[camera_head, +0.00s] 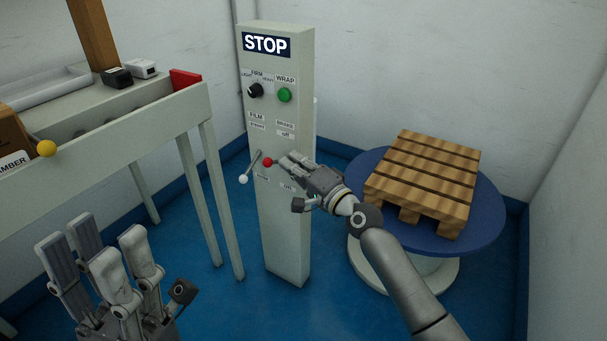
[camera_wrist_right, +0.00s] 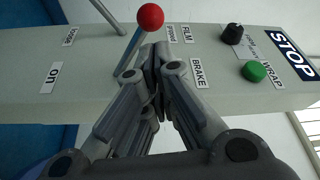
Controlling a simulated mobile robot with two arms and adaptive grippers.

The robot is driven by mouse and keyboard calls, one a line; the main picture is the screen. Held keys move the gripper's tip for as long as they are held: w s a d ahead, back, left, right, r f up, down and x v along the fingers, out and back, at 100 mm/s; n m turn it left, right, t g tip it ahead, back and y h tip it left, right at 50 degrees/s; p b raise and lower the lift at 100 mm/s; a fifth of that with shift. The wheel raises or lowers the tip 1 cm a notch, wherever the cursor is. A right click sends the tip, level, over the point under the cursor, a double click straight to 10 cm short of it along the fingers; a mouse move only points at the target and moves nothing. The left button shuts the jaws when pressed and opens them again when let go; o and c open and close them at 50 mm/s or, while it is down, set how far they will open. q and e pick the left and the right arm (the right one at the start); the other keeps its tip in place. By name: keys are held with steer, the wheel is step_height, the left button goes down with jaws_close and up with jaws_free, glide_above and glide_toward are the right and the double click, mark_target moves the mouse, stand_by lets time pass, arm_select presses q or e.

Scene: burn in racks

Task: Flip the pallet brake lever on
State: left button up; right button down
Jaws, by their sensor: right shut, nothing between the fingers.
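The control post (camera_head: 283,230) stands upright in the middle of the head view. The brake lever, a thin rod with a red ball knob (camera_head: 268,161), sticks out of its front; the knob also shows in the right wrist view (camera_wrist_right: 150,16). BRAKE and "off" labels sit above, and an "on" label (camera_wrist_right: 55,76) sits at the lower end. My right gripper (camera_head: 285,161) is shut and empty, its tips close beside the lever rod; I cannot tell whether they touch. It also shows in the wrist view (camera_wrist_right: 155,62). My left gripper (camera_head: 98,245) is open and empty at lower left.
A second lever with a white knob (camera_head: 243,179) is left of the red one. A black dial (camera_head: 255,90) and green button (camera_head: 285,95) are above. A wooden pallet (camera_head: 425,175) rests on the blue turntable (camera_head: 488,212) at right. A pale table (camera_head: 120,130) stands at left.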

steer(key=shift+x, duration=0.85)
steer(key=shift+s+f+n+b, duration=0.15)
steer(key=shift+n+b, duration=0.25)
steer(key=shift+b, duration=0.55)
